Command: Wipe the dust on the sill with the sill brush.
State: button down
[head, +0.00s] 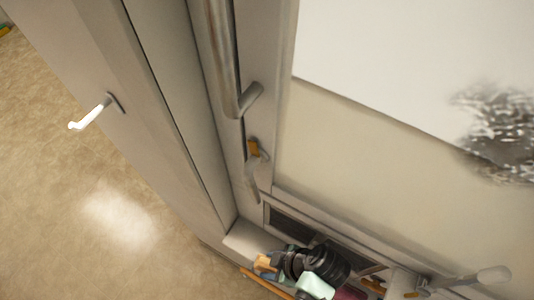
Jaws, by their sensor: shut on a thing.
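In the head view, a dark, mottled grey patch (500,125) that looks like dust lies at the right edge. It spreads over the lower border of a flat white surface (390,55) and onto the beige face below it. I cannot tell for sure which surface is the sill. I cannot pick out the sill brush with certainty.
A mixed cluster of black, teal and wooden things (325,262) sits at the bottom middle. A long metal handle (223,55) and a small lever handle (95,112) stick out from the panels. A pale handle (490,275) shows at bottom right.

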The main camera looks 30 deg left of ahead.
aim_at(262, 249)
jog(key=shift+w+d+m+t+h+p, duration=0.2)
jog(key=shift+w+m+t, duration=0.2)
jog(key=shift+w+m, duration=0.2)
jog(key=shift+w+d+m+t+h+p, duration=0.1)
jog(key=shift+w+d+m+t, duration=0.05)
jog(key=shift+w+m+t, duration=0.4)
jog(key=shift+w+a+r+g, duration=0.1)
jog(key=shift+a+g, duration=0.05)
jog(key=shift+a, duration=0.5)
jog(key=shift+a+r+g, duration=0.1)
jog(key=shift+a, duration=0.55)
jog(key=shift+w+a+f, duration=0.3)
jog(key=shift+a+f, duration=0.1)
jog(key=shift+a, duration=0.05)
jog(key=shift+s+d+r+p, duration=0.1)
jog(key=shift+s+r+p, duration=0.15)
jog(key=shift+p, duration=0.1)
jog(key=shift+s+d+r+p, duration=0.15)
jog(key=shift+r+p, duration=0.6)
jog(key=shift+r, duration=0.05)
jog(key=shift+r+p, duration=0.75)
jog(key=shift+p, duration=0.05)
notch_tip(262, 249, up, 4)
jog(key=p, duration=0.3)
jog(key=shift+f, duration=0.25)
